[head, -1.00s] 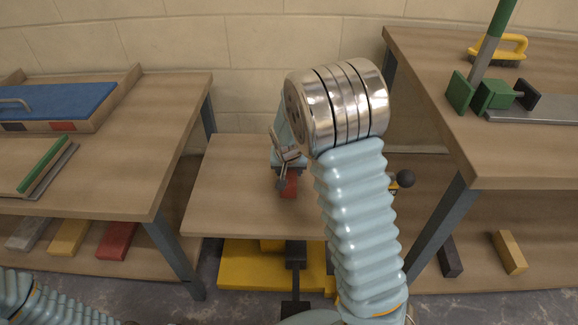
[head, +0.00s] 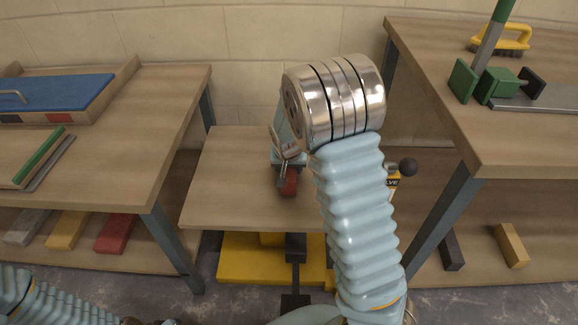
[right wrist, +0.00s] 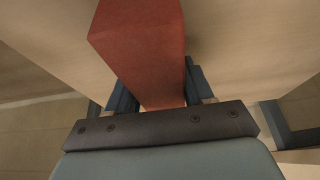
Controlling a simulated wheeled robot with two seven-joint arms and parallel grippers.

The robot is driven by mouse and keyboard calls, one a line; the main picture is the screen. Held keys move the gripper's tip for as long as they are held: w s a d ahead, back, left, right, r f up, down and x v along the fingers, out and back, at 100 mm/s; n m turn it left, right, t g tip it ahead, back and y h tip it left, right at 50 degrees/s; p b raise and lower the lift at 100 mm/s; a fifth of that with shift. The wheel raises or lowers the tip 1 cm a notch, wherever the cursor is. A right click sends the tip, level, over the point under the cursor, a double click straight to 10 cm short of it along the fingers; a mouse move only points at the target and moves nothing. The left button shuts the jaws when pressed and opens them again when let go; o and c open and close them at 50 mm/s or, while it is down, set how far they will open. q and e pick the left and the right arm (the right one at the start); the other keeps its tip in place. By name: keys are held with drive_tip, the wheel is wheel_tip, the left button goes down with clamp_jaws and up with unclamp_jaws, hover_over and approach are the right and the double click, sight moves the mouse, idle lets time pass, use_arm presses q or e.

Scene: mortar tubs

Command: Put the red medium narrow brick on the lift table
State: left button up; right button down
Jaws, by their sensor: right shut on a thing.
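The red medium narrow brick (head: 290,183) is over the wooden top of the lift table (head: 228,190) in the head view. My right gripper (head: 287,164) is shut on it, with the brick sticking out below the fingers. In the right wrist view the brick (right wrist: 140,45) runs between the two dark fingers (right wrist: 157,92), with the wooden surface behind it. I cannot tell whether the brick touches the table top. My right arm hides the table's right part. My left gripper is out of view; only part of my left arm shows at the lower left.
A taller bench (head: 500,140) stands right, with dark and yellow bricks (head: 511,246) below. The table top's left part is clear.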

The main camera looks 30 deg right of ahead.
drive_tip(key=shift+f, duration=0.3)
drive_tip(key=shift+c, duration=1.8)
unclamp_jaws()
